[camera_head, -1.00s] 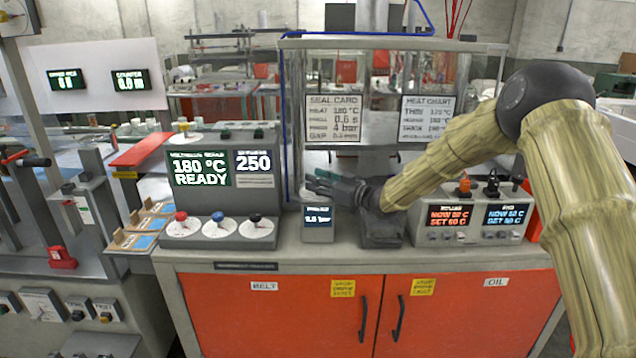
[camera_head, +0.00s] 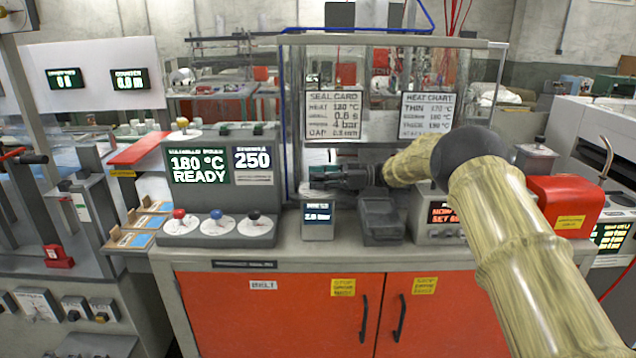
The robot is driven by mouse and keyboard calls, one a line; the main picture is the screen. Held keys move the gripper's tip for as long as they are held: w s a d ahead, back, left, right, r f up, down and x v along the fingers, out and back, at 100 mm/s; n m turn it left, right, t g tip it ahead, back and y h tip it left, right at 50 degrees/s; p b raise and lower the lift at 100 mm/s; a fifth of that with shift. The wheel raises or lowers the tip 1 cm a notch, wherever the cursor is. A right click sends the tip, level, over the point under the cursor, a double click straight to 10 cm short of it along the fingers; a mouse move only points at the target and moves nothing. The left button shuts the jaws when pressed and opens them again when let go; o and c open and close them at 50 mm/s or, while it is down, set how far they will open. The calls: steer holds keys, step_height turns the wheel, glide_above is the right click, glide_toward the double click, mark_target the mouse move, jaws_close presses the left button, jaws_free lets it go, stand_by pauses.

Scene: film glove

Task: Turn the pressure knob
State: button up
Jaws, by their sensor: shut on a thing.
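The pressure unit (camera_head: 318,222) is a small grey box on the bench, right of the heat controller. Its lit display (camera_head: 318,211) seems to read 2.0 bar. My gripper (camera_head: 318,178) reaches in from the right, low over the top of this box, with its fingers pointing left. It is shut on the pressure knob, which the fingers largely hide at the box's top. How far the knob is turned cannot be seen.
The heat controller (camera_head: 208,195) reads 180 °C READY and has red, blue and black knobs in front. A dark grey block (camera_head: 380,222) stands right of the pressure unit. A clear panel with cards (camera_head: 334,116) rises behind. A red box (camera_head: 566,203) is at the right.

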steer(key=shift+n+g+b, duration=0.55)
steer(key=shift+n+g, duration=0.25)
steer(key=shift+g, duration=0.4)
steer(key=o, duration=1)
step_height(320, 180, up, 10)
steer(key=shift+r, duration=0.15)
